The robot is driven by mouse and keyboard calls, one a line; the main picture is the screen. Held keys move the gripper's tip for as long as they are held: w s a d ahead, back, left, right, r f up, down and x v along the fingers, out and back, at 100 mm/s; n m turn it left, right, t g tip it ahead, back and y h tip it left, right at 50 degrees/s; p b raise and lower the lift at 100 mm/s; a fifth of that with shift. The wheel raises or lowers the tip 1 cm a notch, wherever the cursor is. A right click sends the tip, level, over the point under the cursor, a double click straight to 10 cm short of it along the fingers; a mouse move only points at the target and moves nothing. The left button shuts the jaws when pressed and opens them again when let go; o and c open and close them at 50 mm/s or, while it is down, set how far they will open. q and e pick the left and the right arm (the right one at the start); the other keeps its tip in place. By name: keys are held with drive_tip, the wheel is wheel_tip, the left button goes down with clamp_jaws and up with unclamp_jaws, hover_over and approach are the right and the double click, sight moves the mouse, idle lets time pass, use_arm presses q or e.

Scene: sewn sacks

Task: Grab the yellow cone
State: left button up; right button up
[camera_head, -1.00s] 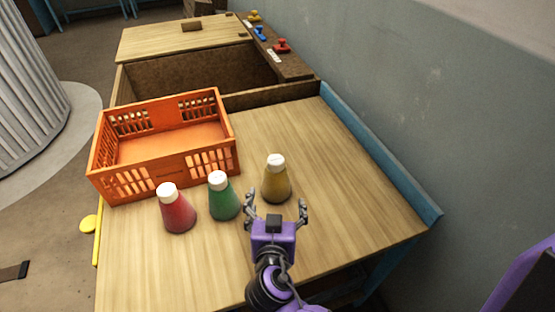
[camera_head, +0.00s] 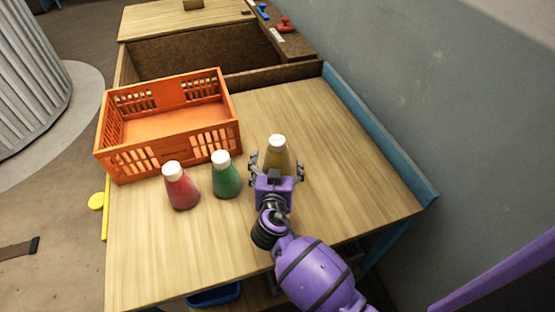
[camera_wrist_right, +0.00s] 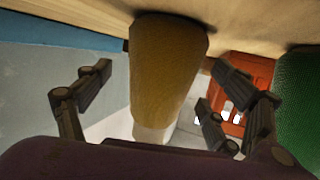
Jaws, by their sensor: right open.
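The yellow cone (camera_head: 277,150) with a white top stands upright on the wooden table (camera_head: 320,200). My right gripper (camera_head: 277,170) is open just in front of it, with a finger on either side. In the right wrist view the yellow cone (camera_wrist_right: 166,75) stands between the open fingers of my right gripper (camera_wrist_right: 155,100), with gaps on both sides. The cone's lower part is hidden behind the gripper in the head view. My left gripper is not in view.
A green cone (camera_head: 226,178) and a red cone (camera_head: 181,188) stand to the left of my right gripper. An empty orange crate (camera_head: 175,155) sits behind them. A blue edge board (camera_head: 385,140) and a grey wall bound the table on the right. The table's right part is clear.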

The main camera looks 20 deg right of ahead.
drive_tip(key=c, duration=1.3)
drive_tip(key=shift+c, duration=0.6)
drive_tip(key=shift+r, duration=0.15)
